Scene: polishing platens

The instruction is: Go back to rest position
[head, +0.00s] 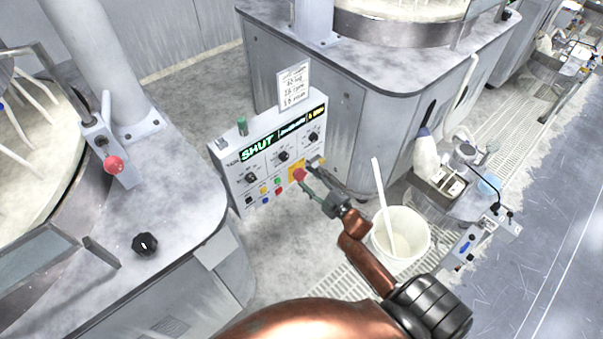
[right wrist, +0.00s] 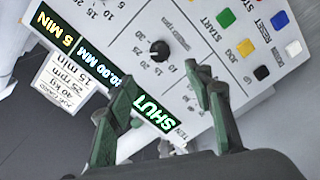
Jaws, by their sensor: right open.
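My right gripper (head: 313,176) is in front of the control panel (head: 232,172) in the head view, with its fingertips close to the red button (head: 299,174) on its yellow plate. Whether they touch it cannot be told. In the right wrist view the two fingers of the gripper (right wrist: 160,80) stand apart with nothing between them, before the panel face (right wrist: 125,50) and a black knob (right wrist: 159,50). The panel display (right wrist: 155,112) reads SHUT in green. The red button does not show clearly there. My left gripper is in neither view.
A white bucket (head: 412,229) with a stick stands on the floor right of my right gripper. A grey machine housing (head: 185,205) with a red-knobbed lever (head: 114,165) is at left, another (head: 350,100) behind. A small stand with bottles is at right; open floor lies beyond.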

